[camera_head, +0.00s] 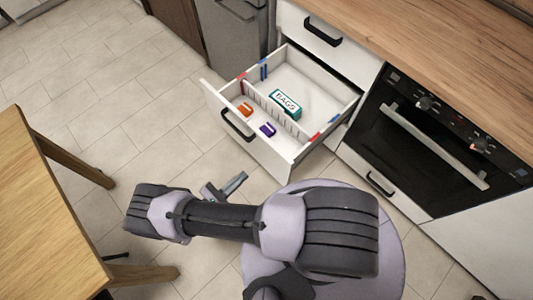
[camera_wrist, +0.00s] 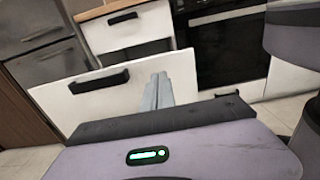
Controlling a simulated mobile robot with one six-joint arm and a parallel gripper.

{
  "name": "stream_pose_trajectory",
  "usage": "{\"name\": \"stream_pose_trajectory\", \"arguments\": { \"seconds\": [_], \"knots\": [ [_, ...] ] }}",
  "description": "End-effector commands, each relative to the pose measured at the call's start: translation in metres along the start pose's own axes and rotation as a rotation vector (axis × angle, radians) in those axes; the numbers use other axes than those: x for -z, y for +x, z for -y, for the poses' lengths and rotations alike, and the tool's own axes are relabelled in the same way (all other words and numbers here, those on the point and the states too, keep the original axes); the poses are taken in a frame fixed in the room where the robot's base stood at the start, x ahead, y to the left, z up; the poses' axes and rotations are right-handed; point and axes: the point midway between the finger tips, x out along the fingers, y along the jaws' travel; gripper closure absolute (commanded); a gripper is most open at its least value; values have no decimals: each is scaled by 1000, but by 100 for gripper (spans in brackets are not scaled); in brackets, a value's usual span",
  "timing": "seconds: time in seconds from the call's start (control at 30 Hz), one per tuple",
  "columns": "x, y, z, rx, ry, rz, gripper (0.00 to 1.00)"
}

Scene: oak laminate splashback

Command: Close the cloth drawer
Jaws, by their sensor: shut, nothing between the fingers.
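The open drawer (camera_head: 253,143) is white with a black handle (camera_head: 237,125) and is pulled well out from the cabinet below the counter. Inside it lie a teal and white box marked BAGS (camera_head: 285,103), an orange item (camera_head: 245,109) and a purple item (camera_head: 268,130); no cloth can be made out. The drawer front (camera_wrist: 110,98) and its handle (camera_wrist: 99,81) also show in the wrist view. My gripper (camera_head: 239,178) is shut and empty, in front of the drawer front and apart from it in the head view. Its fingers (camera_wrist: 158,90) overlap the right part of the front in the wrist view.
A shut drawer (camera_head: 325,42) is above the open one. A black oven (camera_head: 425,130) stands to the right, with a low drawer (camera_head: 380,183) under it. A wooden table (camera_head: 40,220) is at the left. Tiled floor (camera_head: 130,110) is clear between table and cabinets.

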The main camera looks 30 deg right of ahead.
Motion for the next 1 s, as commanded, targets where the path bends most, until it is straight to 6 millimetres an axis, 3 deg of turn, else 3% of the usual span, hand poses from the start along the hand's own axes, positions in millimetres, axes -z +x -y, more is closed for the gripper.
{"name": "stream_pose_trajectory", "arguments": {
  "seconds": [0.5, 0.7, 1.0],
  "knots": [
    [1, 107, 2, 7, -1, -2, 100],
    [0, 125, 1, 4, 0, -2, 100],
    [0, 126, 1, 4, 0, -2, 100]
  ]
}}
